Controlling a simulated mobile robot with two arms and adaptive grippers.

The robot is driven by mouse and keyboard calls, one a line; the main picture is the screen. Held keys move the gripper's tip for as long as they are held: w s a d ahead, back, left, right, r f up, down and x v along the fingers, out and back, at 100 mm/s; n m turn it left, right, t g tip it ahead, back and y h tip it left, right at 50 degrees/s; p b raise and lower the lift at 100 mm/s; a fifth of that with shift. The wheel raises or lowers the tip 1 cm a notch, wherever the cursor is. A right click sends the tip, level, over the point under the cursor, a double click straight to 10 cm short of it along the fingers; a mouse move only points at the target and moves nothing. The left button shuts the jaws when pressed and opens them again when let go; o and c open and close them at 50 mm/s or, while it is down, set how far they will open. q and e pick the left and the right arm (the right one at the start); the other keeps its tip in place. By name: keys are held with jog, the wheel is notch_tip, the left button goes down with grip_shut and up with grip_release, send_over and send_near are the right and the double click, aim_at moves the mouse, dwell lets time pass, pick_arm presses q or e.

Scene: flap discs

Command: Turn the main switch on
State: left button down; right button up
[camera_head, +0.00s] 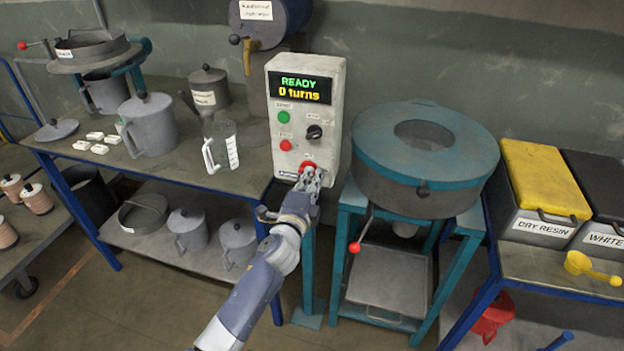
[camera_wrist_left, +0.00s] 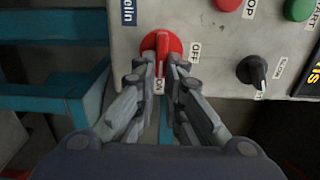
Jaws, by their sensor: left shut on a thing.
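The main switch is a red rotary knob low on the grey control box (camera_head: 338,110). Its red top shows just above my left gripper (camera_head: 311,178) in the head view. In the left wrist view the red main switch (camera_wrist_left: 162,46) sits between the fingertips of my left gripper (camera_wrist_left: 163,68), which is shut on its raised handle. The handle lies in line with the ON label (camera_wrist_left: 159,87), and the OFF label (camera_wrist_left: 194,52) is to its right. The display (camera_head: 300,88) is lit and reads "READY 0 turns". My right gripper is not in view.
A green button (camera_head: 283,117), a red button (camera_head: 286,145) and a black knob (camera_head: 314,132) are on the same panel. A round teal-topped machine (camera_head: 385,160) stands close on the right. A clear measuring jug (camera_head: 222,150) stands on the bench to the left.

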pick_arm(q)
jog(key=shift+f, duration=0.1)
jog(key=c, duration=1.7)
grip_release()
jog(key=v, duration=1.2)
